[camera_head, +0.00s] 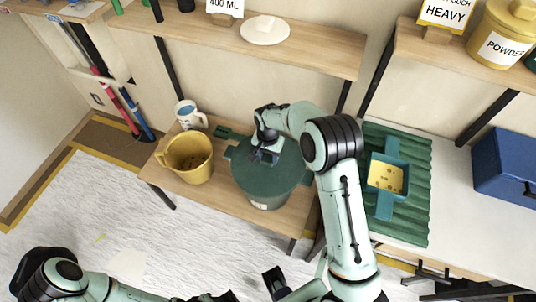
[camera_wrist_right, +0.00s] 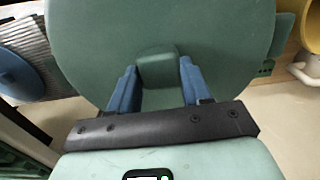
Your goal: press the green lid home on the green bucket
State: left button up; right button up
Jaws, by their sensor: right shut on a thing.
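The green lid (camera_head: 268,182) lies over the top of the green bucket (camera_head: 282,202), which stands on a low wooden table. From above, the lid covers the bucket's mouth, and I cannot tell if any gap is left around the rim. My right gripper (camera_head: 265,155) is over the lid. In the right wrist view, the blue fingers of my right gripper (camera_wrist_right: 158,82) are on both sides of the block handle on the lid (camera_wrist_right: 220,40). My left arm is at the bottom left of the head view; its gripper's jaw state is unclear.
Wooden shelves (camera_head: 315,55) hang behind.

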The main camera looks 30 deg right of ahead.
aim_at(268, 158)
jog(key=shift+f, duration=0.3)
jog(key=o, duration=1.2)
notch_tip(268, 158, up, 13)
jog(key=shift+r+p, duration=0.15)
jog(key=shift+p, duration=0.2)
